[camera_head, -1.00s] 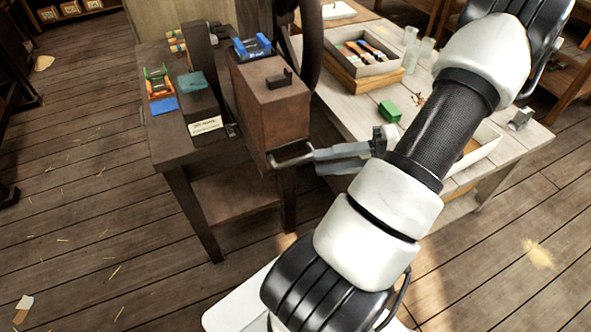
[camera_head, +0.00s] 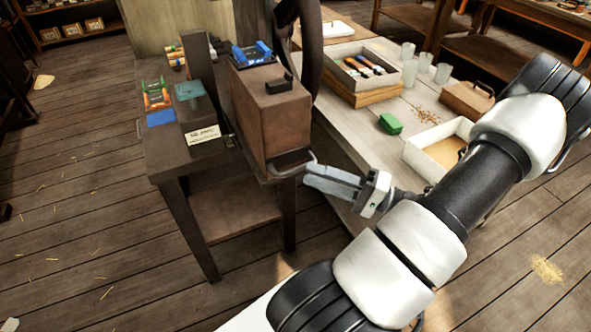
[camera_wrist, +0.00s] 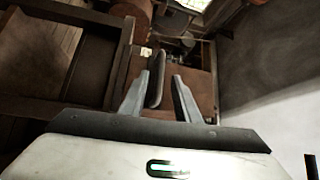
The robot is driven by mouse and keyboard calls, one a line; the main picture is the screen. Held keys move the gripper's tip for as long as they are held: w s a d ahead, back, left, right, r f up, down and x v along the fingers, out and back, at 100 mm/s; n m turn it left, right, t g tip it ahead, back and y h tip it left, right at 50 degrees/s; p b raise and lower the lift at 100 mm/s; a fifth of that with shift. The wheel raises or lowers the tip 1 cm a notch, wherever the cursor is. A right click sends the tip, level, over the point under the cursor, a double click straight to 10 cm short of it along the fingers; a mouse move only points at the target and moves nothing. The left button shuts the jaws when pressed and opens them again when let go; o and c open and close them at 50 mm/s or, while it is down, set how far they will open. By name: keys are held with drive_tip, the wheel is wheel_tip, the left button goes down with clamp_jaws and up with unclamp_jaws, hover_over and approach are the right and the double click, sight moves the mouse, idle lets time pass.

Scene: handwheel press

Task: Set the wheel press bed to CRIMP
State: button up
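The wheel press stands on a dark wooden stand (camera_head: 238,205). Its dark handwheel (camera_head: 311,45) is at the back right of a brown box-shaped body (camera_head: 272,118). A metal loop handle (camera_head: 292,168) sticks out low on the front of this body. My gripper (camera_head: 308,178) is just right of the handle's outer end. In the wrist view my gripper (camera_wrist: 160,76) has its fingers spread, with the dark handle bar (camera_wrist: 156,85) seen between them, nearer the left finger. I cannot tell whether they touch. A white label (camera_head: 203,135) lies at the stand's front; its text is too small to read.
A pale workbench (camera_head: 345,190) on the right carries a tray of tools (camera_head: 366,66), a green block (camera_head: 390,124), glass jars (camera_head: 410,72) and a white tray (camera_head: 440,145). Blue-and-orange items lie on the stand.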

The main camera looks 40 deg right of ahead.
sight(295, 169)
drive_tip(key=x, duration=0.5)
drive_tip(key=shift+w+a, duration=0.25)
drive_tip(key=shift+w, duration=0.1)
clamp_jaws()
